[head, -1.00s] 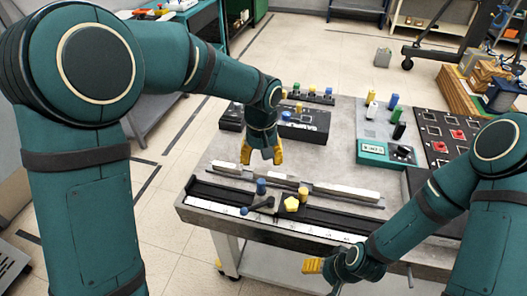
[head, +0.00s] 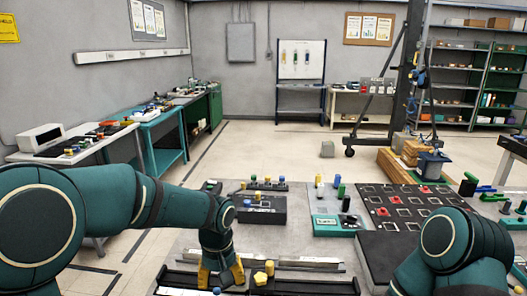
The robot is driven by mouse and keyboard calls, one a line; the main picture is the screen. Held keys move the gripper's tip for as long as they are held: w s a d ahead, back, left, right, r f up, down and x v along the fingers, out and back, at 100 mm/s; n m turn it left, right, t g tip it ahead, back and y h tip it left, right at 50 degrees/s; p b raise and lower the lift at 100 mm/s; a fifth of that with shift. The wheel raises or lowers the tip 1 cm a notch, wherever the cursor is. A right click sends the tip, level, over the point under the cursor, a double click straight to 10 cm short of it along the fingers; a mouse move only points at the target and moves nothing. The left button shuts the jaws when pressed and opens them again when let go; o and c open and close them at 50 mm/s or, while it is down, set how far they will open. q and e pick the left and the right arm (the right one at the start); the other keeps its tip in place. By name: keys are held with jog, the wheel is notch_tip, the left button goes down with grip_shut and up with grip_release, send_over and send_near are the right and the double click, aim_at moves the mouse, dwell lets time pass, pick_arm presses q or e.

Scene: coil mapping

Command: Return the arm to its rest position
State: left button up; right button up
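My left arm (head: 150,200) reaches in from the left over the workbench (head: 280,246). Its gripper (head: 220,275) points down over the front of the bench, with its yellow fingers apart and nothing seen between them. A yellow knob-like piece (head: 261,278) stands just right of these fingers on the dark rail (head: 310,286). My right arm (head: 455,255) is bent at the lower right, its rounded teal joint near the camera. Its gripper is out of sight.
A dark panel with red and white squares (head: 410,205) lies at the bench's right. A teal meter box (head: 333,225) and several coloured cylinders stand in the middle. Side benches (head: 60,150) line the left wall. Open floor (head: 270,155) lies behind.

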pick_arm(q)
jog(key=s+f+h, duration=0.2)
jog(key=s+f, duration=0.2)
jog(key=f, duration=1)
jog(key=s+f+t+h, duration=0.1)
jog(key=s+f+h, duration=0.1)
jog(key=s+f, duration=0.9)
jog(key=shift+s, duration=1.2)
pick_arm(e)
jog(key=shift+s, duration=0.15)
